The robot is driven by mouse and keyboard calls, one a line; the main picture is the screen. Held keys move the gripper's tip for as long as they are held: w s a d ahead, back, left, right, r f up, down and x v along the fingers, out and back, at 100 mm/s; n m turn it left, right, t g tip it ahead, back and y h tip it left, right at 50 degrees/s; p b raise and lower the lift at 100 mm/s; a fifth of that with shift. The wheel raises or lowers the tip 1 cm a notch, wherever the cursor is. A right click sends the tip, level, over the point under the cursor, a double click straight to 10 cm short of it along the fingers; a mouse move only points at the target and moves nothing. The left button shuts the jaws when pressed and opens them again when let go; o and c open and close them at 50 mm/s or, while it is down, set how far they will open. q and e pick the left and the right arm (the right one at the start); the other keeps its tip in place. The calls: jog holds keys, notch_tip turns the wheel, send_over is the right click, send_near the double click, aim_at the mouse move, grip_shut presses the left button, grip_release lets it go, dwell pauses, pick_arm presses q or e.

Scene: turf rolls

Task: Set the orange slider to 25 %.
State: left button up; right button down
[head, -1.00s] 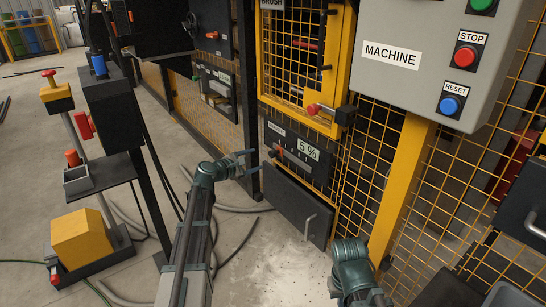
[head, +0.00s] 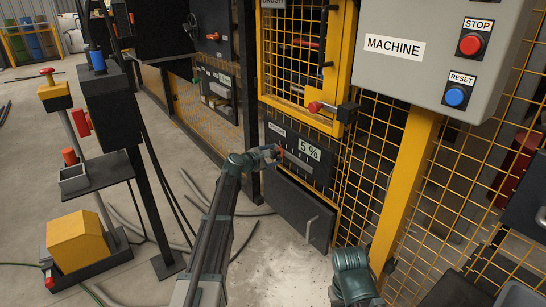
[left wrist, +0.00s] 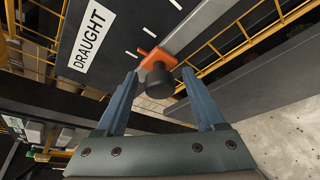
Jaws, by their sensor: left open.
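The orange slider (left wrist: 158,60) sits near the left end of its slot on a dark panel (left wrist: 120,30) labelled DRAUGHT. It has a dark round knob (left wrist: 160,84). In the head view the slider (head: 281,154) is small and partly hidden by my left gripper (head: 270,153). The display (head: 308,149) beside it reads 5 %. In the left wrist view my left gripper (left wrist: 163,88) is open, with one finger on each side of the knob; I cannot tell whether either touches it. My right arm shows at the bottom of the head view, but its gripper does not.
Below the panel is a dark door with a handle (head: 312,228). Above is a yellow mesh gate with a red knob (head: 315,107). A grey MACHINE box (head: 440,50) with red and blue buttons hangs at upper right. A black post stand (head: 122,110) is at left.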

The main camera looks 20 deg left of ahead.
pick_arm(q)
grip_shut()
dwell(1.4)
